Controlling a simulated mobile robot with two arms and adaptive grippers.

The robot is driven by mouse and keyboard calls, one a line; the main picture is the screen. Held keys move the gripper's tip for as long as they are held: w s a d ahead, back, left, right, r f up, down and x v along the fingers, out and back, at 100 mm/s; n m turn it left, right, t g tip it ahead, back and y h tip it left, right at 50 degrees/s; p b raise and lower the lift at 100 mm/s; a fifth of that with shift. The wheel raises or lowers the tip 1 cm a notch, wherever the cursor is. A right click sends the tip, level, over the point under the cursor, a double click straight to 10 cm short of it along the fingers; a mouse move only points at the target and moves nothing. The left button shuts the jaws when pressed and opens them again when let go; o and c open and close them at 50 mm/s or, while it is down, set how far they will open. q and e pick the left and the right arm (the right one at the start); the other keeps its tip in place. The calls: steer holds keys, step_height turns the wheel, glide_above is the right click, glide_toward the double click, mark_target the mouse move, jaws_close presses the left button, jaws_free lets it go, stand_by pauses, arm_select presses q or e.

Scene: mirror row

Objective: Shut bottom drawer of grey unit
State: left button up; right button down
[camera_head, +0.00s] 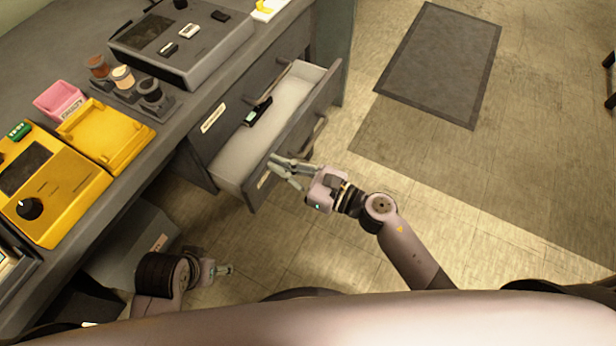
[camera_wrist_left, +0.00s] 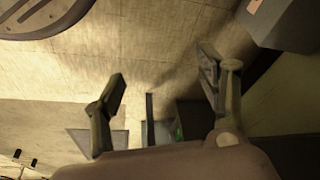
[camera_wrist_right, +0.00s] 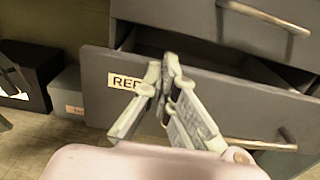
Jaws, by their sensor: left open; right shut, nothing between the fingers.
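The grey unit stands under the bench, and its open lower drawer (camera_head: 328,94) sticks out over the floor. In the right wrist view this drawer front (camera_wrist_right: 230,100) carries a partly covered label and a bar handle (camera_wrist_right: 278,143). A closed drawer (camera_wrist_right: 190,12) is above it. My right gripper (camera_head: 273,163) is shut and empty, its fingertips at the drawer front near the label end; I cannot tell whether they touch. It also shows in the right wrist view (camera_wrist_right: 170,60). My left gripper (camera_head: 226,269) is open and empty, low and away from the drawer.
A small black device (camera_head: 258,112) lies inside the open drawer. The bench top (camera_head: 190,98) holds a yellow device (camera_head: 60,195), a yellow tray (camera_head: 105,138) and a grey device (camera_head: 185,45). A grey box (camera_head: 135,240) is under the bench. The floor right of the drawer is clear, with a dark mat (camera_head: 440,60).

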mark_target(263, 159)
steer(key=x, duration=0.4)
steer(key=shift+w+a, duration=0.1)
steer(key=shift+a, duration=0.05)
arm_select(q)
steer(key=shift+v, duration=0.9)
arm_select(e)
steer(key=shift+x, duration=0.75)
arm_select(q)
steer(key=shift+a, duration=0.15)
